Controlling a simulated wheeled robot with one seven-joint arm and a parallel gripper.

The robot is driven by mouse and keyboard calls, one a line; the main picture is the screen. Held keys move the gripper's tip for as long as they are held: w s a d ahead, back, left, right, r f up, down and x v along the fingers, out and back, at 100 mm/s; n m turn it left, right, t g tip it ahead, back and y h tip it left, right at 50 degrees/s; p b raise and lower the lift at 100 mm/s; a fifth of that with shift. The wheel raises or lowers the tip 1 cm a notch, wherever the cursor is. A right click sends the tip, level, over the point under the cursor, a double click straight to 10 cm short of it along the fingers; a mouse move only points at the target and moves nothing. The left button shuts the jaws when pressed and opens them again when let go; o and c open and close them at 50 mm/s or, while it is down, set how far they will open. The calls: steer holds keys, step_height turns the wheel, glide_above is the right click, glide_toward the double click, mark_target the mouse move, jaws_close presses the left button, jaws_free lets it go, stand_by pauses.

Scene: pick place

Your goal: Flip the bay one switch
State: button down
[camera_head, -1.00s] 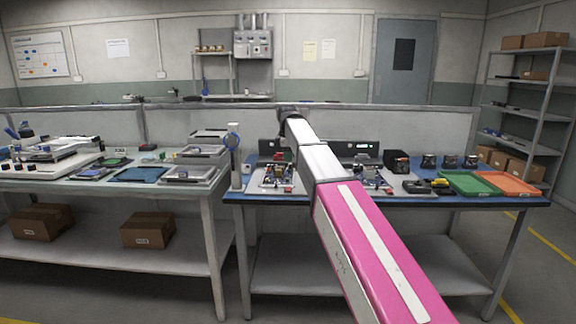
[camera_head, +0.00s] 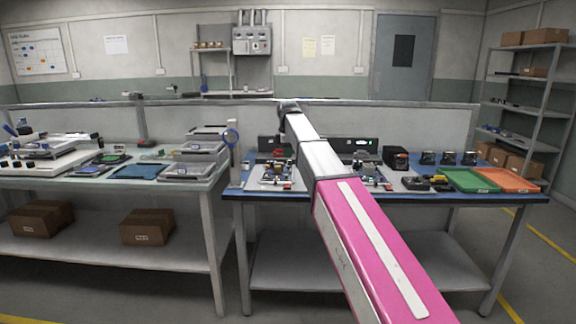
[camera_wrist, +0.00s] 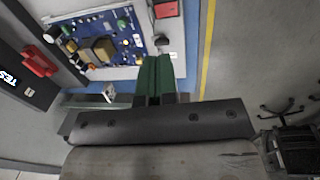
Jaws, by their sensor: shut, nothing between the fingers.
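A red switch (camera_wrist: 40,62) stands out from a black test box (camera_wrist: 20,75) at the left of the wrist view. Part of a label shows on the box; its bay number cannot be read. A blue circuit board (camera_wrist: 125,30) lies on a pale plate beside the box. My gripper (camera_wrist: 153,62) has its green fingers together and empty, to the right of the switch and apart from it. In the head view, black boxes stand at the back of the blue bench, a left one (camera_head: 267,144) and a right one (camera_head: 362,144). My arm hides the gripper there.
On the blue bench (camera_head: 236,191), a green tray (camera_head: 468,181) and an orange tray (camera_head: 508,180) sit at the right. Small black devices (camera_head: 428,158) stand behind them. A red block (camera_wrist: 166,9) and a black knob (camera_wrist: 162,41) are near my fingers. A grey-topped bench is at left.

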mark_target(288, 184)
steer(key=f, duration=0.4)
steer(key=w+f, duration=0.1)
steer(key=f, duration=0.8)
steer(key=shift+w, duration=0.3)
